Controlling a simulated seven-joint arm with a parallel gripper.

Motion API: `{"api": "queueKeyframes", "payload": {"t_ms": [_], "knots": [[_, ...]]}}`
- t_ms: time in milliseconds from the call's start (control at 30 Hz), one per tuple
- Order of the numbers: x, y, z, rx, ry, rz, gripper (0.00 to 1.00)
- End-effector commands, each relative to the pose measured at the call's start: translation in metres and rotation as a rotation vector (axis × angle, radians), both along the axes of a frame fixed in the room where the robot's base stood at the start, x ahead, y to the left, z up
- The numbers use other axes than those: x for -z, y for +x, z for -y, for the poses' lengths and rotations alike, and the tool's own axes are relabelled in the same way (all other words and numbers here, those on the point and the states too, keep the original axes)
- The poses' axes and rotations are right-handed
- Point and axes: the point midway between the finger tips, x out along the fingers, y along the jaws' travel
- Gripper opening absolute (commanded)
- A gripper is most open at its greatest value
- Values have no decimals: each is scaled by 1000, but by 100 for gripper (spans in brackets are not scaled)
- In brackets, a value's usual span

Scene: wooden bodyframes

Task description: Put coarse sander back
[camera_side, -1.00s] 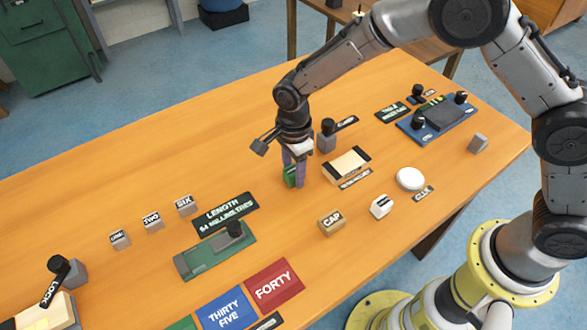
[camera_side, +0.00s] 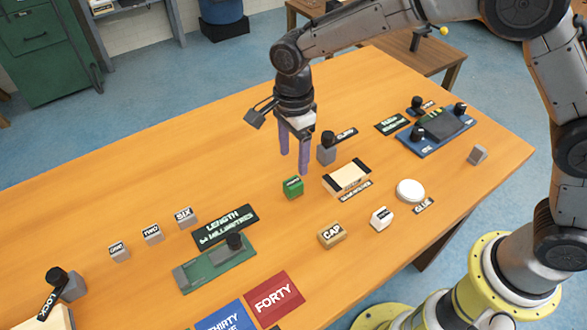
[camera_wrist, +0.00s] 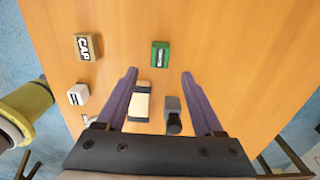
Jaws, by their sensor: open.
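A small green block (camera_side: 292,187) with a dark label sits upright on the table; its label is too small to read, so I cannot tell for sure that it is the coarse sander. It also shows in the wrist view (camera_wrist: 160,54), beyond and between my fingertips. My gripper (camera_side: 294,162) is open and empty, pointing down above and just behind the block, apart from it. Its two purple fingers (camera_wrist: 158,75) are spread wide in the wrist view.
A cream block with black ends (camera_side: 347,178) and a grey clamp post with a black knob (camera_side: 327,150) stand close to the right. The CAP block (camera_side: 331,233), a white cube (camera_side: 381,217) and a white disc (camera_side: 410,190) are nearer. The table at left rear is clear.

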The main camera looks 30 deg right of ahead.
Motion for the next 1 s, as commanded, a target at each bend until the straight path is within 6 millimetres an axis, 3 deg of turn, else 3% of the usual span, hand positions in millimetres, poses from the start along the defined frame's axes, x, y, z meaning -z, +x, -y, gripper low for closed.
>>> {"api": "queueKeyframes", "payload": {"t_ms": [200,567,667,767,900,1000], "knots": [[-24,0,0,0,1,2,69],[-34,-1,5,-21,4,9,69],[-55,-8,23,-102,15,38,69],[-87,-25,54,-252,24,90,69],[-127,-65,103,-516,8,179,69],[-147,-99,134,-707,-26,241,69]]}}
